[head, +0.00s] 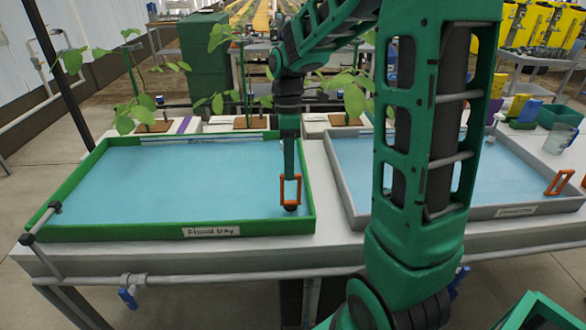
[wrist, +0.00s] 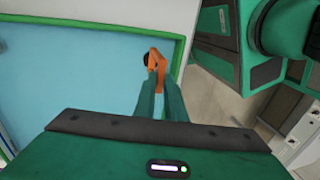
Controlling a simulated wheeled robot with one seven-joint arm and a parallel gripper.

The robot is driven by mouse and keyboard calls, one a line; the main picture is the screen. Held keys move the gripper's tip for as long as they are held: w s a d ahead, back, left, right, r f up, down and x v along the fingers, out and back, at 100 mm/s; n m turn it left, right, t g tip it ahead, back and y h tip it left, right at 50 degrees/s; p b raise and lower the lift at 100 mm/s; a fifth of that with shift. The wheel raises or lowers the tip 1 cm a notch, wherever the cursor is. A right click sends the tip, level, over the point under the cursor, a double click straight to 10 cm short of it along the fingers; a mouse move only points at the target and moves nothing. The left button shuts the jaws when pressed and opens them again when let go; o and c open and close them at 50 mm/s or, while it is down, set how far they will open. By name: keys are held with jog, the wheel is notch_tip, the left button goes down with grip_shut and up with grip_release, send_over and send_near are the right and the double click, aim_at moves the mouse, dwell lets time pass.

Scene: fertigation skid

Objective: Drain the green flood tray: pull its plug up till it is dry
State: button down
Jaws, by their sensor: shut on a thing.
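The green flood tray (head: 90,237) stands at the left of the bench, with a "Flood tray" label on its front wall. Pale blue water (head: 170,185) covers its floor. The plug's orange loop handle (head: 297,192) stands upright near the tray's right end, with a dark plug base (head: 290,208) under it. My gripper (head: 290,178) points down over this corner and is shut on the orange handle. The wrist view also shows the handle (wrist: 155,60) between the green fingers (wrist: 158,92), with the dark base beyond it. I cannot tell whether the plug is seated or lifted.
A grey tray (head: 355,222) with blue water and its own orange handle (head: 559,182) stands to the right. Potted plants (head: 245,122) line the back. A pipe (head: 230,277) with a blue valve handle (head: 128,298) runs along the front.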

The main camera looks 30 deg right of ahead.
jog(key=shift+r, duration=0.15)
jog(key=c, duration=1.8)
grip_release()
jog(key=r, duration=0.3)
jog(key=w+r, duration=0.1)
jog(key=r, duration=0.3)
jog(key=w+d+r, duration=0.1)
jog(key=r, duration=0.2)
jog(key=shift+r, duration=0.3)
jog(key=s+d+f+m, duration=0.1)
jog(key=s+f+m, duration=0.2)
jog(key=s+m, duration=0.3)
jog(key=s+d+f+m+t, duration=0.1)
jog(key=s+d+f+m, duration=0.1)
jog(key=s+m, duration=0.4)
jog(key=s+d+f+m+t, duration=0.1)
jog(key=s+f+m, duration=0.3)
jog(key=s, duration=0.9)
jog(key=shift+d+f+m+h, duration=0.1)
jog(key=shift+f+m+h, duration=0.1)
jog(key=shift+m, duration=0.4)
jog(key=shift+d+f+m+h, duration=0.1)
jog(key=shift+m+h, duration=0.1)
jog(key=shift+m, duration=0.4)
